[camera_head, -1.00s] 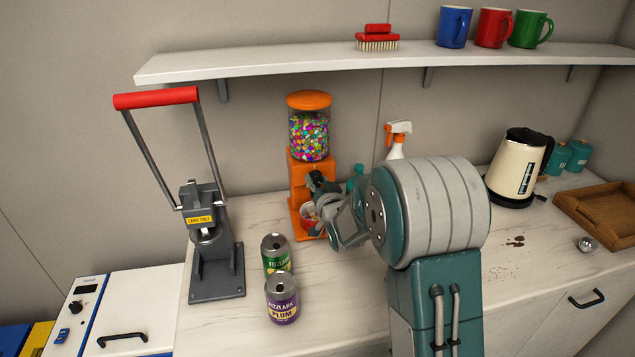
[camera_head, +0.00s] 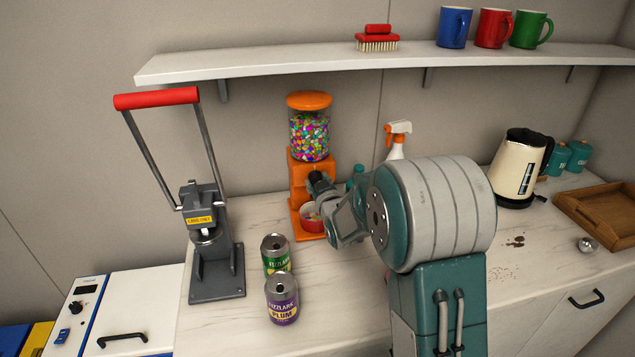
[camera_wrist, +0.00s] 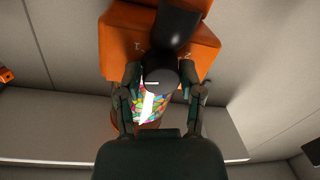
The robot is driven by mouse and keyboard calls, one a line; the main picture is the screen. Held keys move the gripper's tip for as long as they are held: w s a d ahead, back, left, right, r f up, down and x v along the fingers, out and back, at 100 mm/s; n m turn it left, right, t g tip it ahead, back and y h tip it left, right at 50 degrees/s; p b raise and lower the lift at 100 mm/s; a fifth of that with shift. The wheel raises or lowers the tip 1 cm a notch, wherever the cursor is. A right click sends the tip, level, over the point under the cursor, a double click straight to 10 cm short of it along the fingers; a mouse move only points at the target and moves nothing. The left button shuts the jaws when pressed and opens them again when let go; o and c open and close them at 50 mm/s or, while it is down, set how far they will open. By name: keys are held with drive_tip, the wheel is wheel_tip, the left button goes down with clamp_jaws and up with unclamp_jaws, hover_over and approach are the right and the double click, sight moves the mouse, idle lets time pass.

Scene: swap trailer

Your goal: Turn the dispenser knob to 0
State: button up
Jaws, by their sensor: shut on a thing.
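The orange candy dispenser (camera_head: 299,171) stands on the counter against the wall, its clear globe (camera_head: 310,135) full of colored candies. My gripper (camera_head: 318,181) is at the front of the dispenser and hides the knob in the head view. In the wrist view, the dispenser body (camera_wrist: 118,42) appears upside down, and the dark round knob (camera_wrist: 160,80) with a white line lies between the two fingers of my gripper (camera_wrist: 160,84). The fingers are shut on the knob.
A can press (camera_head: 214,262) with a red handle stands left of the dispenser. A green can (camera_head: 275,254) and a purple can (camera_head: 282,299) stand in front of it. A spray bottle (camera_head: 397,140) is behind my arm. A kettle (camera_head: 519,168) and wooden tray (camera_head: 601,213) are at the right.

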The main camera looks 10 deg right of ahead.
drive_tip(key=shift+f+n, duration=0.25)
drive_tip(key=shift+n, duration=0.85)
drive_tip(key=o, duration=1.1)
drive_tip(key=shift+o, duration=0.3)
drive_tip(key=shift+w, duration=0.1)
drive_tip(key=shift+r, duration=0.15)
drive_tip(key=s, duration=1.2)
drive_tip(key=shift+d+r, duration=0.3)
drive_tip(key=shift+r, duration=0.05)
